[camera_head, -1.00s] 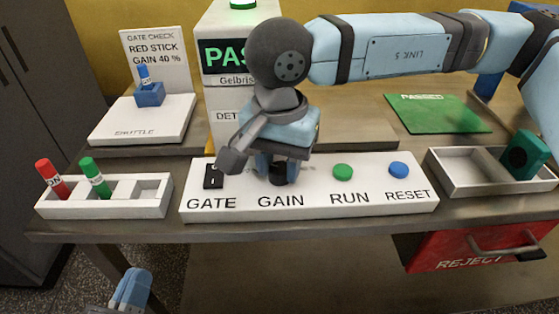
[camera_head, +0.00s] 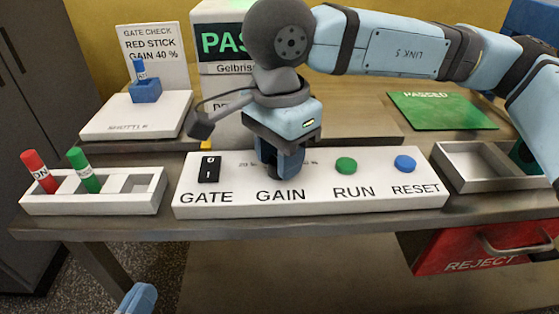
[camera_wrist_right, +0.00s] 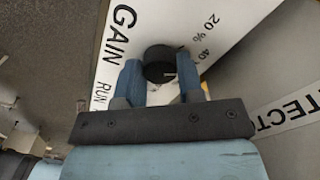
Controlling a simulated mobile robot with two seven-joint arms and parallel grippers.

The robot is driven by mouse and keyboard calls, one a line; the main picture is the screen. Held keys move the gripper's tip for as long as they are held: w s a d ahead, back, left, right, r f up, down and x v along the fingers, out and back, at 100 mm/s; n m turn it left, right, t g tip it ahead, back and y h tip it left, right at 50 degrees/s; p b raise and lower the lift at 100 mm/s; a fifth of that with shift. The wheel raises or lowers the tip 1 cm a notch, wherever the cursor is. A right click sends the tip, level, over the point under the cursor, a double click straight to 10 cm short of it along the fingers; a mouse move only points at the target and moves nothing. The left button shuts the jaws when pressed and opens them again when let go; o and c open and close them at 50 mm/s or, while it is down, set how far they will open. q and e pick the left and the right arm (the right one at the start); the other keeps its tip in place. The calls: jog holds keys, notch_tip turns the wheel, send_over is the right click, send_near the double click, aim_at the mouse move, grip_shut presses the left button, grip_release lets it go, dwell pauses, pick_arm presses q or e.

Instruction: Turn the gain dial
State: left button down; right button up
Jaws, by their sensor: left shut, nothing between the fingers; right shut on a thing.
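The white control panel (camera_head: 222,211) carries the gain dial, a black knob above the GAIN label. In the head view my right gripper (camera_head: 284,170) points down over the dial and its fingers hide it. In the right wrist view the dial (camera_wrist_right: 158,62) sits between the two blue fingers of my right gripper (camera_wrist_right: 160,75), which is shut on it. Marks for 20 % and 40 show beside the dial. The dial's pointer cannot be made out. My left gripper (camera_head: 138,299) is partly in view at the bottom left, below the table edge, shut and empty.
On the panel are the black GATE switch (camera_head: 209,169), green RUN button (camera_head: 346,166) and blue RESET button (camera_head: 405,163). A tray (camera_head: 92,205) with red and green sticks stands left. A sign (camera_head: 155,53) reads "RED STICK GAIN 40 %". An open tray (camera_head: 480,186) stands right.

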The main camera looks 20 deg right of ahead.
pick_arm(q)
jog(key=shift+d+f+g+b, duration=0.1)
jog(key=shift+f+g+b, duration=0.3)
jog(key=shift+f, duration=0.4)
pick_arm(e)
jog(key=shift+m, duration=1.1)
jog(key=o, duration=0.9)
jog(key=shift+r, duration=0.1)
pick_arm(q)
notch_tip(320, 180, up, 6)
jog(key=t+p, duration=0.2)
jog(key=p, duration=0.2)
jog(key=shift+s+a+r+t, duration=0.15)
jog(key=shift+a+t, duration=0.15)
pick_arm(e)
notch_tip(320, 180, up, 14)
jog(key=shift+f, duration=0.2)
pick_arm(q)
jog(key=shift+s, duration=0.1)
pick_arm(e)
jog(key=shift+s, duration=0.1)
